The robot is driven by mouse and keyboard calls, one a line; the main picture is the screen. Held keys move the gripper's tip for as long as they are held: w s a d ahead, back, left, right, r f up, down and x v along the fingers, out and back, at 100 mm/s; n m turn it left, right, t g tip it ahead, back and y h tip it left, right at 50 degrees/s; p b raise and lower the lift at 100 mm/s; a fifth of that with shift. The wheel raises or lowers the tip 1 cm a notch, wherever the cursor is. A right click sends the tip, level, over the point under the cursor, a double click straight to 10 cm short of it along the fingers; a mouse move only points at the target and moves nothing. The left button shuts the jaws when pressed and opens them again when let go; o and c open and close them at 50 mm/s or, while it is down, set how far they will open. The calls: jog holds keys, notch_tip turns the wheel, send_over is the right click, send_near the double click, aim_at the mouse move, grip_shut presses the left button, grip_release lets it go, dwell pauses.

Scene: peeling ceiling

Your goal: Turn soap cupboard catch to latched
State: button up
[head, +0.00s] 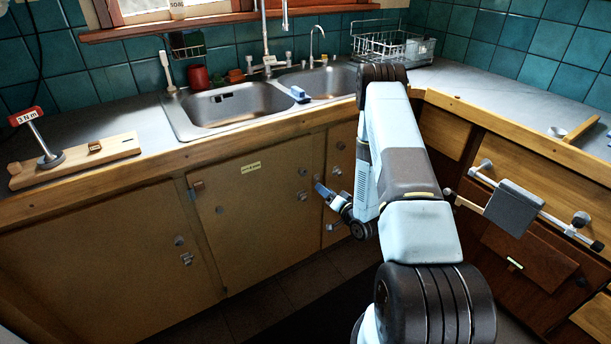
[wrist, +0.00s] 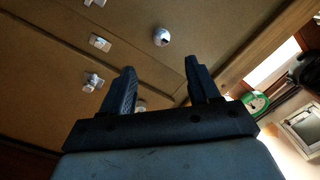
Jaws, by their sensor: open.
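The middle cupboard door (head: 255,215) under the sink bears a small yellow label (head: 250,168), too small to read. A small metal catch (head: 302,196) sits near its right edge, below a round knob. Which catch is the soap one, and its setting, I cannot tell. My gripper (head: 322,190) is open and empty in front of the cupboards, just right of that catch. In the wrist view my gripper (wrist: 163,75) points at the wooden fronts. Metal catches (wrist: 100,42) and (wrist: 92,82) and a round knob (wrist: 161,36) show beyond the fingers, apart from them.
Another catch (head: 187,258) is on the left door. Drawers with a long metal handle bar (head: 535,212) stand at the right. The counter edge (head: 240,137) runs above the doors. A wooden board with a red-topped tool (head: 75,160) lies on the left counter. The floor below is clear.

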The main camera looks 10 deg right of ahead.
aim_at(305, 173)
jog(key=x, duration=1.3)
jog(key=shift+w+a, duration=0.1)
jog(key=c, duration=1)
